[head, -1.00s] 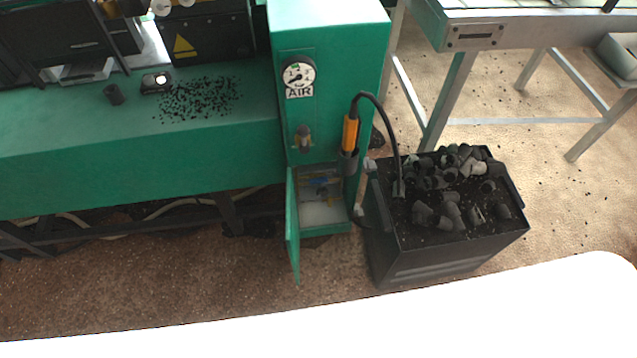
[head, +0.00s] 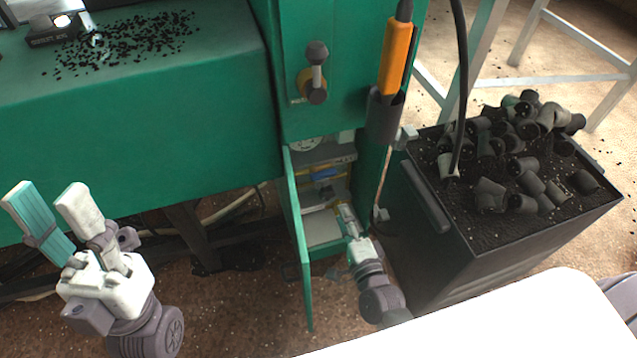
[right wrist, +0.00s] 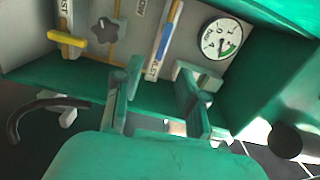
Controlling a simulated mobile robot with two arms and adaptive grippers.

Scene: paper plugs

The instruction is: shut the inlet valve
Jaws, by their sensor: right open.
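The open lower compartment of the green cabinet (head: 324,228) holds valves. In the right wrist view, a blue lever (right wrist: 163,42) lies along its pipe. A yellow lever (right wrist: 67,40) sits crosswise at the left, with a dark star knob (right wrist: 104,31) between them. Labels are partly visible; I cannot tell which lever is the inlet valve. My right gripper (right wrist: 162,85) is open and empty, its fingers in front of the compartment, below the blue lever; it also shows in the head view (head: 346,222). My left gripper (head: 62,215) is open and empty, left of the cabinet.
A pressure gauge (right wrist: 221,40) sits right of the blue lever. The compartment's open green door (head: 298,245) stands left of my right gripper. A black bin (head: 440,245) of dark pipe fittings stands to the right. An orange-handled tool (head: 396,58) hangs above.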

